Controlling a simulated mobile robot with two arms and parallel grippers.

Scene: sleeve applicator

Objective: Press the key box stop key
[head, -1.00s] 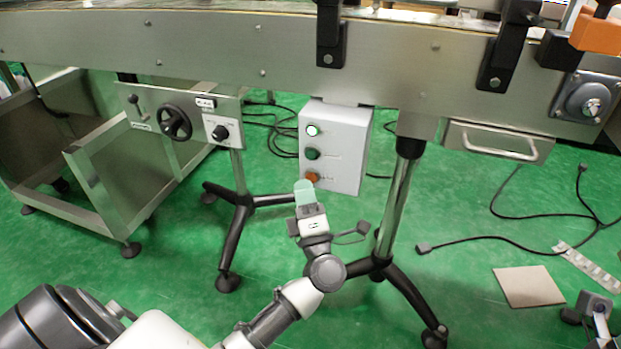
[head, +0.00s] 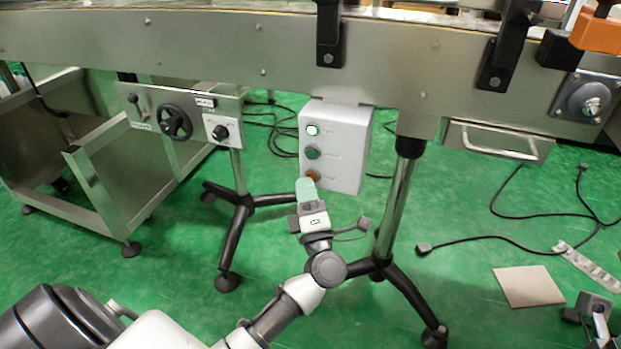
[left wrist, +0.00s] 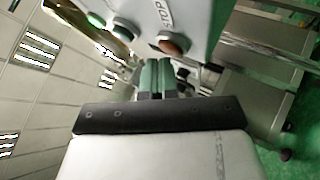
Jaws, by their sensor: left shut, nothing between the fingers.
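The key box (head: 345,150) is a light grey box under the conveyor with a column of round keys on its front. The stop key (head: 314,174) is the orange one at the bottom, partly hidden by my fingertips in the head view. In the left wrist view, the orange stop key (left wrist: 173,46) sits beside a STOP label. My left gripper (head: 305,186) is shut and empty, with its green fingertips just in front of the key. In the left wrist view, the fingertips (left wrist: 157,66) are just below and left of the key; contact cannot be told.
A green key (head: 312,153) and a lit white-green key (head: 312,130) sit above the stop key. The conveyor side (head: 200,45) overhangs the box. A stand leg (head: 397,210) rises at right, and a control panel with a handwheel (head: 175,122) at left.

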